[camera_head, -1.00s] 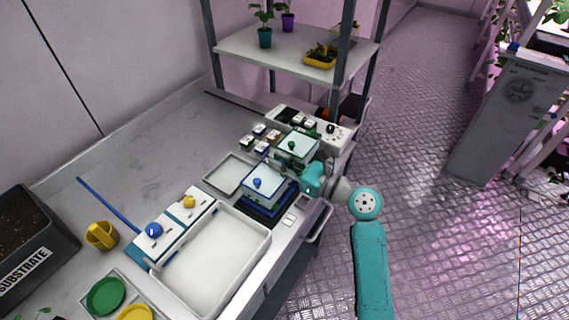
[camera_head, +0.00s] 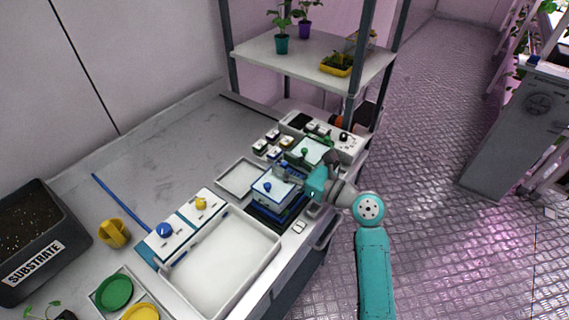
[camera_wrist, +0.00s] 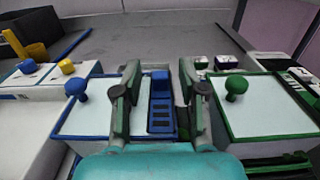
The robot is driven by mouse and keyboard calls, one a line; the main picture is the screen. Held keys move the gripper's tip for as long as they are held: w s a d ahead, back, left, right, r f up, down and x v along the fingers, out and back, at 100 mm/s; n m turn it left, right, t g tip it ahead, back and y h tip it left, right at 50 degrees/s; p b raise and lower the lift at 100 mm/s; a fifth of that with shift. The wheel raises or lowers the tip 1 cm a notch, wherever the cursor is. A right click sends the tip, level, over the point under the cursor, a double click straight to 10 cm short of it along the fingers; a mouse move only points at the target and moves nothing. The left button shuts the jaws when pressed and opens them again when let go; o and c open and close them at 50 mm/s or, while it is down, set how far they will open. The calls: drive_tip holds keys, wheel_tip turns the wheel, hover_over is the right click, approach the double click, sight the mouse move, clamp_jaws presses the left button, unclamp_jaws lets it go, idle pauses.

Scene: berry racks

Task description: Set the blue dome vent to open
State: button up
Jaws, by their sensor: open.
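The blue dome (camera_head: 262,192) is a pale, blue-rimmed lid with a blue knob (camera_head: 267,187), sitting on a dark blue base on the bench. In the wrist view the dome (camera_wrist: 105,117) lies at left, its knob (camera_wrist: 76,87) near the left corner. Its vent (camera_wrist: 161,122) is a blue strip with dark slots and a raised blue tab (camera_wrist: 160,80) at the far end. My gripper (camera_wrist: 159,75) is open, one finger on each side of the vent strip. In the head view my gripper (camera_head: 289,171) is over the dome's right side. Finger contact cannot be told.
A green-rimmed dome (camera_wrist: 265,105) with a green knob stands close on the right. A white tray (camera_head: 222,258) and boxes with blue (camera_head: 164,230) and yellow (camera_head: 201,203) knobs lie at left. A shelf post (camera_head: 357,75) rises behind.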

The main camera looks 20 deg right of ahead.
drive_tip(key=v, duration=1.1)
drive_tip(key=shift+s, duration=0.1)
